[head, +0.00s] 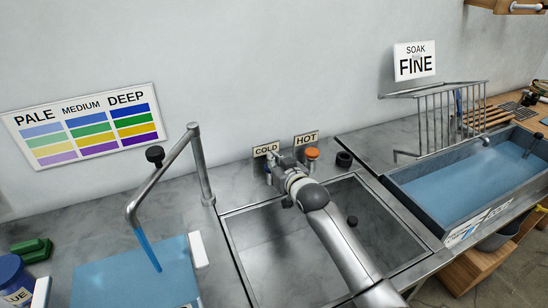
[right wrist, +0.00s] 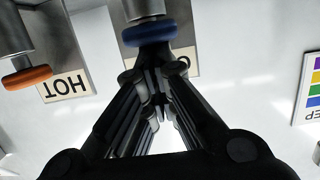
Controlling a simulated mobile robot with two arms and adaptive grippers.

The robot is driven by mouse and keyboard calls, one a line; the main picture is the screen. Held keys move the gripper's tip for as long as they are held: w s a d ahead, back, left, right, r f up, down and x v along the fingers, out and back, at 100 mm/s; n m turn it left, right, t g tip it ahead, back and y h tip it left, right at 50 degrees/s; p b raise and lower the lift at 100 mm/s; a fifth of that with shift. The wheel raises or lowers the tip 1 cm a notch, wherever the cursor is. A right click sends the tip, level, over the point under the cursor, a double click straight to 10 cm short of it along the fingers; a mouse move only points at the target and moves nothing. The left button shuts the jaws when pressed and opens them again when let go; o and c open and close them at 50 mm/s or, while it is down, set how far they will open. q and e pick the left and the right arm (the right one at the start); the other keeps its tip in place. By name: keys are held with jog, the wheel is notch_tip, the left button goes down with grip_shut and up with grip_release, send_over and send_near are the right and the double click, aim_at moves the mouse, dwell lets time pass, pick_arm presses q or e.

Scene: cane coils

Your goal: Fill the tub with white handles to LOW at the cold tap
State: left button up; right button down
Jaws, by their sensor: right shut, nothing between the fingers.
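The tub with white handles (head: 198,250) stands at the lower left of the head view, cut off by the bottom edge. Blue water (head: 120,275) lies in it; its level against any mark cannot be read. A blue stream (head: 147,250) runs from the metal spout (head: 135,205) down into the tub. My right gripper (head: 277,166) is at the cold tap under the COLD sign (head: 266,149). In the right wrist view, its closed, empty fingers (right wrist: 155,90) are just by the blue cold knob (right wrist: 150,32). Contact cannot be told. My left gripper is not in view.
The orange hot knob (head: 312,153) is right beside the cold tap. An empty sink (head: 270,265) lies beneath my right arm. A soak trough (head: 415,195) and wire rack (head: 450,110) are at right. A blue jar (head: 14,280) and green block (head: 35,250) are at left.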

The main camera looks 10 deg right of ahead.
jog(key=shift+s+f, duration=0.1)
jog(key=shift+f, duration=0.15)
notch_tip(320, 180, up, 5)
jog(key=p, duration=0.4)
jog(key=b+v, duration=0.1)
jog(key=v, duration=0.8)
jog(key=shift+s, duration=0.4)
jog(key=shift+d, duration=0.1)
